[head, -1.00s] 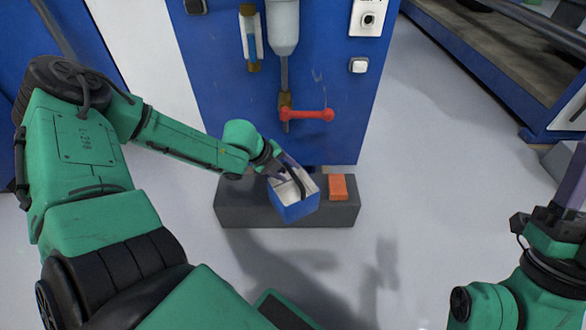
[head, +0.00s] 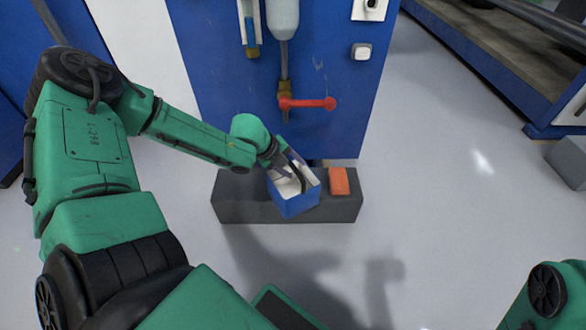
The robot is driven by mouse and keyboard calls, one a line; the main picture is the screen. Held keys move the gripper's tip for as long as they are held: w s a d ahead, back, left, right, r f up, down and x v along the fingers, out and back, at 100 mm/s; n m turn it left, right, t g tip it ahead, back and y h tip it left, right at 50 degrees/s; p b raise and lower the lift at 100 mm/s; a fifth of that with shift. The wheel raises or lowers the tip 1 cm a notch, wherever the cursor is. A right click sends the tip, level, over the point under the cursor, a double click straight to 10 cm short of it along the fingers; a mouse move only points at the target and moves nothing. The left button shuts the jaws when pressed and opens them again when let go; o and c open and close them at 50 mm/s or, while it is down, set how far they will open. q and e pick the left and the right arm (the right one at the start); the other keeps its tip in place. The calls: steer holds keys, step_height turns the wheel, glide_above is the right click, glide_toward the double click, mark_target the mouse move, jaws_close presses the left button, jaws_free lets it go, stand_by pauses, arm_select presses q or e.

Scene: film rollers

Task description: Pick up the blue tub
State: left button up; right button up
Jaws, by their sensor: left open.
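The blue tub (head: 294,205) is an open-topped box with a pale inside. It sits on a low dark grey block (head: 240,208) in front of the blue cabinet. My left gripper (head: 292,184) reaches down to the tub from the upper left, with its fingers at the tub's opening. The jaws are open. I cannot tell whether a finger touches the tub wall. The gripper hides part of the tub's back left rim. My right gripper is out of the picture; only part of my right arm shows at the lower right.
An orange block (head: 339,181) lies on the grey block, just right of the tub. A red valve handle (head: 308,103) sticks out from the blue cabinet (head: 340,130) above. The floor (head: 440,200) to the right is clear. A grey block (head: 568,162) stands at the right edge.

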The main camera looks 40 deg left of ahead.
arm_select(q)
jaws_close()
stand_by(1.3)
